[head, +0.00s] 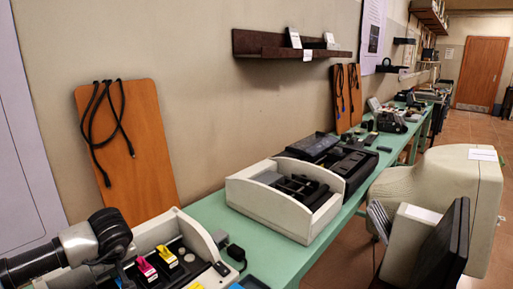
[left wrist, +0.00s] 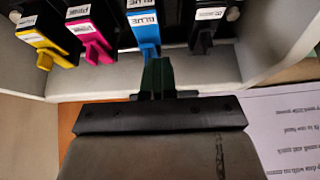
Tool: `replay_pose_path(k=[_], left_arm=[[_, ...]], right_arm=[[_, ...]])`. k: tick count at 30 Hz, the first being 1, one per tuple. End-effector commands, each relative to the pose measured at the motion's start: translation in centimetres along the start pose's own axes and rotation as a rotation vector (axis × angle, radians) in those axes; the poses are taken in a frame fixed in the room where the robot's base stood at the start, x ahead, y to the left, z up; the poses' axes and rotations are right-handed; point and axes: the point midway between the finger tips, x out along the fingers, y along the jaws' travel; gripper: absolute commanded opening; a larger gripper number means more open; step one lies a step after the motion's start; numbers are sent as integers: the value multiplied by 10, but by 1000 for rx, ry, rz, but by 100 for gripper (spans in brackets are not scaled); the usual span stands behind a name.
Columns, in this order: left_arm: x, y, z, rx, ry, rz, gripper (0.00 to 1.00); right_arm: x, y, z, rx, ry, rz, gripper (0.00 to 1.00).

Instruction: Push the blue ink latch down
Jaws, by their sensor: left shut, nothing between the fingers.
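The blue ink latch (left wrist: 147,38) hangs from a slot in the white printer, labelled BLUE, in the left wrist view. It sits between a magenta latch (left wrist: 94,42) and a black latch (left wrist: 202,36). My left gripper (left wrist: 157,66) is shut and empty. Its dark fingertips are just below and slightly right of the blue latch's lower end; whether they touch it I cannot tell. In the head view my left arm comes in at the lower left over the printer (head: 178,222). There the blue latch cannot be made out near my gripper.
A yellow latch (left wrist: 42,48) is at the far left of the row. A printed sheet (left wrist: 280,130) lies at the right. In the head view a second open white printer (head: 262,205) stands farther along the green table (head: 222,212). A wooden board (head: 150,150) leans on the wall.

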Motion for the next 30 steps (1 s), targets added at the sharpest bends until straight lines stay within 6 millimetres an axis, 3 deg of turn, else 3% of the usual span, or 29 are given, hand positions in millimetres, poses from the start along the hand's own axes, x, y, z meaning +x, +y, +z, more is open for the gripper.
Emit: replay_pose_path(k=[3,21,30], left_arm=[[-15,2,-7,0,2,10,0],[-57,0,-29,-5,6,6,0],[-59,0,-30,-5,5,4,0]], right_arm=[[-10,0,-1,0,0,0,57],[-42,1,-4,0,0,0,57],[-42,1,-4,0,1,0,57]])
